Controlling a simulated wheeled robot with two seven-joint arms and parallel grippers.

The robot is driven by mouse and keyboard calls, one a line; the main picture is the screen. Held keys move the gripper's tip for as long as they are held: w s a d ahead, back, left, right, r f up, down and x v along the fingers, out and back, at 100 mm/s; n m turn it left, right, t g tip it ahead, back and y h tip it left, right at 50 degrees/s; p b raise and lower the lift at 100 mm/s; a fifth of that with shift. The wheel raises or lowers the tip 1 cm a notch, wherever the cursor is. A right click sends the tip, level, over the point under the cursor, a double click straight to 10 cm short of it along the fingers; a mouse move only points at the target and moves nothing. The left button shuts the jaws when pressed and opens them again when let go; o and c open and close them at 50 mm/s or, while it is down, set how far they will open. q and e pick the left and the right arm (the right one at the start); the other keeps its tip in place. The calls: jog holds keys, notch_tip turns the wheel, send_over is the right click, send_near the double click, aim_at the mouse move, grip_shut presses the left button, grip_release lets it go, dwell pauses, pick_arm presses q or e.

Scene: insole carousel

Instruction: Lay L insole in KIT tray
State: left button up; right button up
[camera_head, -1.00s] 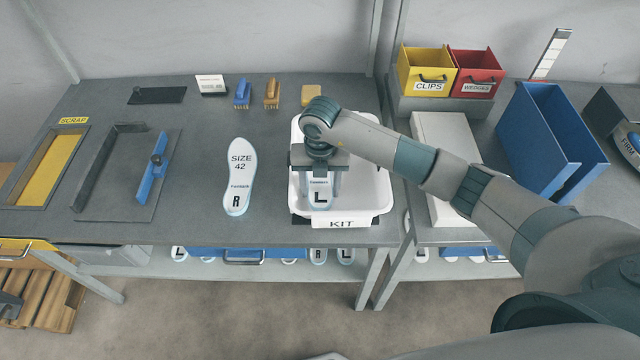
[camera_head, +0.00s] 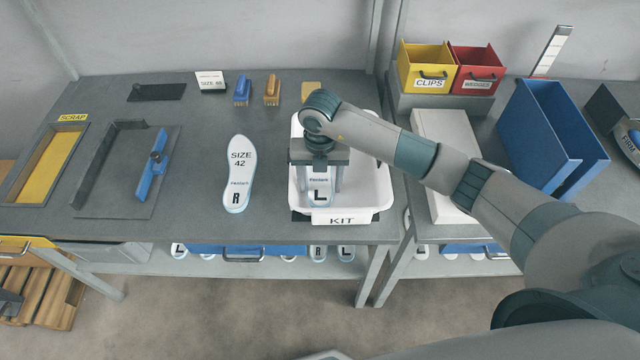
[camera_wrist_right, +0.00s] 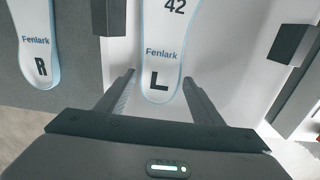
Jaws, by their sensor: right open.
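The L insole (camera_head: 318,190) lies in the left part of the white KIT tray (camera_head: 365,195), its L end toward the tray's front wall. It also shows in the right wrist view (camera_wrist_right: 160,50), white with a pale blue edge. My right gripper (camera_head: 322,185) is over the insole in the tray. In the wrist view its fingers (camera_wrist_right: 158,95) stand apart on either side of the L end, with gaps to the insole. The R insole (camera_head: 238,175), marked size 42, lies on the table left of the tray. My gripper hides the L insole's far end in the head view. My left gripper is not in view.
A blue-handled fixture (camera_head: 153,165) and a yellow SCRAP bin (camera_head: 45,165) are on the left. Brushes (camera_head: 272,90) stand at the back. A white box (camera_head: 445,150), yellow CLIPS bin (camera_head: 427,70) and blue holder (camera_head: 550,140) are right of the tray.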

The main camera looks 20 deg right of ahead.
notch_tip(320, 180, up, 11)
jog(key=b, duration=0.3)
